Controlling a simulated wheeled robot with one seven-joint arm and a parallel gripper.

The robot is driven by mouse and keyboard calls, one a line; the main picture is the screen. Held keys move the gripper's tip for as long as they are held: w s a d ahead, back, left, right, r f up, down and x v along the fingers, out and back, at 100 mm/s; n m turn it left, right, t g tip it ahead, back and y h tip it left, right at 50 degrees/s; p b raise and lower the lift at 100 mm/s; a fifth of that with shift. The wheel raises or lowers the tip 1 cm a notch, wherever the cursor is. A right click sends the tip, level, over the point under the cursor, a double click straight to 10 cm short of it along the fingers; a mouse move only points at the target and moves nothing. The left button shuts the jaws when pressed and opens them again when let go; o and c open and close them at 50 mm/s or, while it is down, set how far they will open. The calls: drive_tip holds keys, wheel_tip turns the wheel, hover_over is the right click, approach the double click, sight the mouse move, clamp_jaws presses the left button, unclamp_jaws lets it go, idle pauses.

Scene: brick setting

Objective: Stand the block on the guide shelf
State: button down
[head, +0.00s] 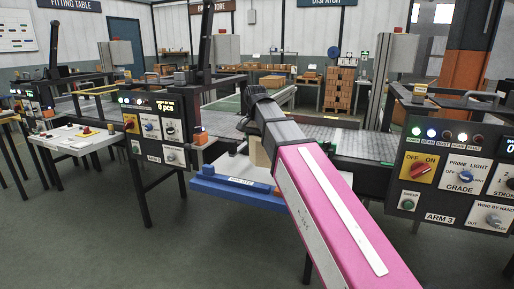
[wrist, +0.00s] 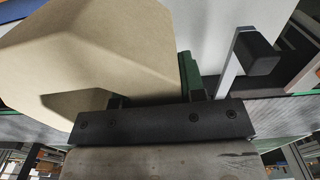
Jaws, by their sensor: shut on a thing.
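The block is a tan, angular piece with bevelled faces, and it fills the upper left of the wrist view (wrist: 95,45). My gripper (wrist: 155,99) is shut on it; a dark green finger pad shows along the block's right side. In the head view a small part of the block (head: 259,152) shows beside my pink arm, which hides most of the gripper. A blue ledge with a label (head: 228,188), perhaps the guide shelf, lies just below and left of the block. I cannot tell whether the block touches it.
A control panel (head: 158,128) stands left of the blue ledge and another, marked ARM 3 (head: 455,165), stands at the right. In the wrist view a dark-capped bracket (wrist: 255,52) stands right of the block.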

drive_tip(key=shift+w+d+f, duration=0.65)
drive_tip(key=shift+w+f, duration=0.55)
drive_tip(key=shift+f, duration=0.25)
drive_tip(key=shift+w+d+f, duration=0.7)
drive_tip(key=shift+w+f, duration=0.5)
drive_tip(key=shift+f, duration=0.3)
drive_tip(key=shift+w+d+f, duration=0.65)
drive_tip(key=shift+w+f, duration=0.55)
drive_tip(key=shift+f, duration=0.25)
drive_tip(key=shift+f, duration=0.1)
drive_tip(key=c, duration=0.7)
unclamp_jaws()
wheel_tip(320, 180, up, 12)
